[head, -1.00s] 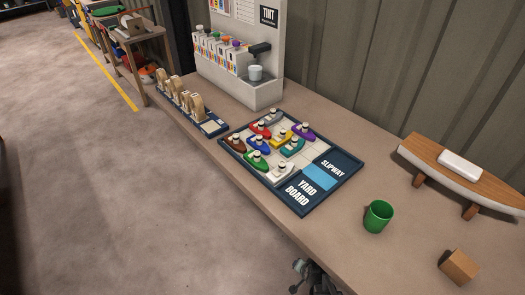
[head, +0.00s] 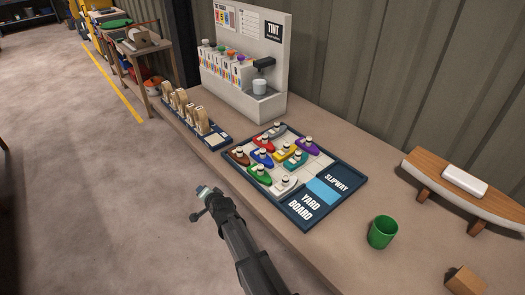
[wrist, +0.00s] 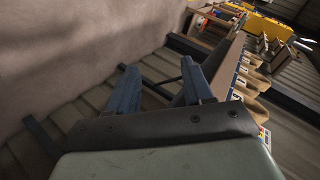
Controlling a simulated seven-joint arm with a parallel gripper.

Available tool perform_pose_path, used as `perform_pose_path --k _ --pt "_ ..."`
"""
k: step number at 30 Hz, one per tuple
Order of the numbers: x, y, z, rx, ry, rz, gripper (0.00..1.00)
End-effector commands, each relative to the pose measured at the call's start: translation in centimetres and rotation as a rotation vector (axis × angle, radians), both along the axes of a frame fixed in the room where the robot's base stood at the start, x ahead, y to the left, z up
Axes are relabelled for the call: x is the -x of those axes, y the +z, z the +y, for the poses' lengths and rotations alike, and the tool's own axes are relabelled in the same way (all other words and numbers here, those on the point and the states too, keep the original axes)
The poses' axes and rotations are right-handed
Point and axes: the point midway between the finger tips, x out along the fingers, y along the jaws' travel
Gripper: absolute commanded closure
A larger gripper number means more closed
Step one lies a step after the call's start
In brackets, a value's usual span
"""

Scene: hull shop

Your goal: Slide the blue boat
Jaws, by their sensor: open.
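The blue boat (head: 262,157) sits on the yard board (head: 316,216) among several other boats, with the red boat (head: 264,142) behind it, the green boat (head: 259,174) in front, the brown boat (head: 239,155) to the left and the teal boat (head: 295,160) to the right. A yellow, a purple, a grey and a white boat are also on the board. The slipway is a light blue patch (head: 323,191) at the board's right. My gripper (head: 203,191) is open and empty, left of the board, beyond the table's front edge. In the wrist view its fingers (wrist: 159,90) are spread apart.
A row of wooden pieces in a rack (head: 214,135) stands left of the board. The tint dispenser (head: 245,75) is behind. A green cup (head: 382,232), a wooden block (head: 463,281) and a hull model (head: 460,190) are to the right.

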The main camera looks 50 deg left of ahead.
Motion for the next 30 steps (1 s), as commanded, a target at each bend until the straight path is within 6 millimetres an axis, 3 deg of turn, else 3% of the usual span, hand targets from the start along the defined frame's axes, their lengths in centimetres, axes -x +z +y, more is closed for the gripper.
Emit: perform_pose_path --k 1,6,10,14,20,30 --pt "0.0 2.2 2.2 -0.017 0.024 -0.034 0.49" --pt "-1.0 8.8 6.9 -0.032 0.123 -0.188 0.49" --pt "-3.0 13.4 9.4 0.006 0.225 -0.344 0.49" --pt "-6.1 17.4 10.6 0.105 0.374 -0.526 0.49" --pt "-11.7 20.7 8.3 0.357 0.684 -0.75 0.49" --pt "-19.7 24.9 -0.9 0.726 1.243 -0.832 0.49"
